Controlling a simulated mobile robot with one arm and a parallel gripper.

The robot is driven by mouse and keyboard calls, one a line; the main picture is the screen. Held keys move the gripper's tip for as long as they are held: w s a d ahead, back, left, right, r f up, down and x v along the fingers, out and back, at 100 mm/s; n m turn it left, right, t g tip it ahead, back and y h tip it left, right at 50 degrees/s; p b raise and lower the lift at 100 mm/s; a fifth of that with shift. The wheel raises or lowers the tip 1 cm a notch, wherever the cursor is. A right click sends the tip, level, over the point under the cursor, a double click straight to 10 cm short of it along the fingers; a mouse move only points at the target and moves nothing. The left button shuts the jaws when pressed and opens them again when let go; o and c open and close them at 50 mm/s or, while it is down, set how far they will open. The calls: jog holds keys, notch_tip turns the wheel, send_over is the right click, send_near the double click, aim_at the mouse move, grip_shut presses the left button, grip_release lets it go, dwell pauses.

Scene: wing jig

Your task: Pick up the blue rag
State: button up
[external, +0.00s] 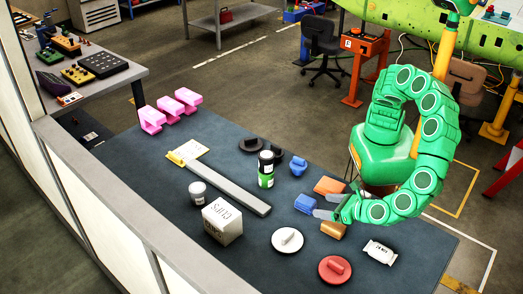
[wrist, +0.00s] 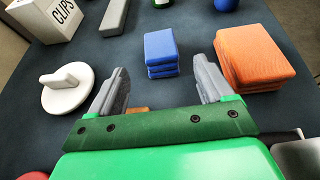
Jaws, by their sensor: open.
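The blue rag (external: 304,204) is a small folded stack lying flat on the dark table. In the wrist view the blue rag (wrist: 160,52) lies just beyond my fingertips, roughly centred between them. My gripper (external: 322,205) is open and empty, low over the table to the right of the rag in the external view. Its two grey fingers also show in the wrist view, where my gripper (wrist: 158,78) points toward the rag without closing around it.
An orange folded stack (wrist: 254,55) lies close to my right finger in the wrist view. A brown block (external: 333,230), white knobbed disc (external: 287,240), red disc (external: 335,270), clips box (external: 222,222) and green-labelled jar (external: 266,170) stand around. Some table beyond the rag is bare.

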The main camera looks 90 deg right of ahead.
aim_at(308, 202)
jog(key=x, duration=0.9)
jog(key=shift+w+d+r, duration=0.15)
jog(key=shift+d, duration=0.1)
jog(key=c, duration=1)
jog(key=shift+c, duration=0.2)
jog(key=shift+r, duration=0.15)
